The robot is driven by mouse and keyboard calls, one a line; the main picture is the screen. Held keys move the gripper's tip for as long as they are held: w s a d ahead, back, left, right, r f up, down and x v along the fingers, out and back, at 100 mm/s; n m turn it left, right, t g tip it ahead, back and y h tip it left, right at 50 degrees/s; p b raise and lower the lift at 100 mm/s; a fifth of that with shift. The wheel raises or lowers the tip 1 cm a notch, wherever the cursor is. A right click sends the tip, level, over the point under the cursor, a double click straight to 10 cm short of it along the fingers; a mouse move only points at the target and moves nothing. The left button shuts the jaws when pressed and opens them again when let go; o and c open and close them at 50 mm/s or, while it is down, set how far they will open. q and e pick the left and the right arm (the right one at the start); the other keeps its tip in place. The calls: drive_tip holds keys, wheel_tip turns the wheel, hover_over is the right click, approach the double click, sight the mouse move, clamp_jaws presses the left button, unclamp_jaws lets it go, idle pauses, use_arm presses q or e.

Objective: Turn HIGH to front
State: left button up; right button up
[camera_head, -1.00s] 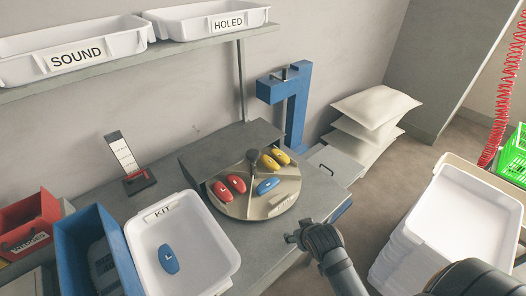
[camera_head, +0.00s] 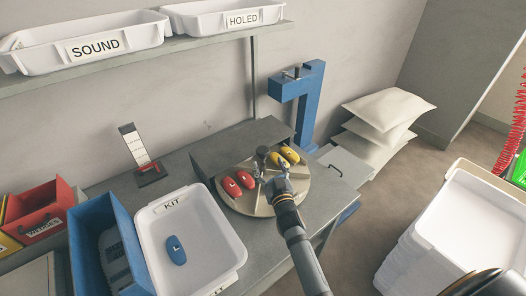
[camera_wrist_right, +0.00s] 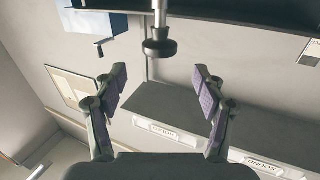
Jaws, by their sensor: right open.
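The round tan carousel (camera_head: 239,204) sits on the grey bench, its back part under a grey cover. Two red insoles (camera_head: 232,187) lie on its left and two yellow insoles (camera_head: 279,159) at its back right. A dark knob (camera_head: 262,152) stands at its centre. My right gripper (camera_head: 270,173) is over the carousel, just in front of the knob, and hides part of the disc. In the right wrist view its fingers (camera_wrist_right: 162,82) are spread apart and empty, with the knob (camera_wrist_right: 158,46) beyond and between them. No HIGH label is readable. My left gripper is not in view.
The white KIT tray (camera_head: 226,222) holding a blue insole (camera_head: 175,250) stands left of the carousel, beside a blue bin (camera_head: 78,235). A blue stand (camera_head: 309,100) rises behind. SOUND (camera_head: 90,28) and HOLED (camera_head: 220,12) trays sit on the shelf above.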

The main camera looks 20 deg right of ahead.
sight(264, 154)
drive_tip(key=w, duration=0.3)
drive_tip(key=w+b, duration=0.1)
drive_tip(key=w, duration=0.3)
drive_tip(key=shift+d+f, duration=0.15)
drive_tip(key=shift+w, duration=0.7)
clamp_jaws()
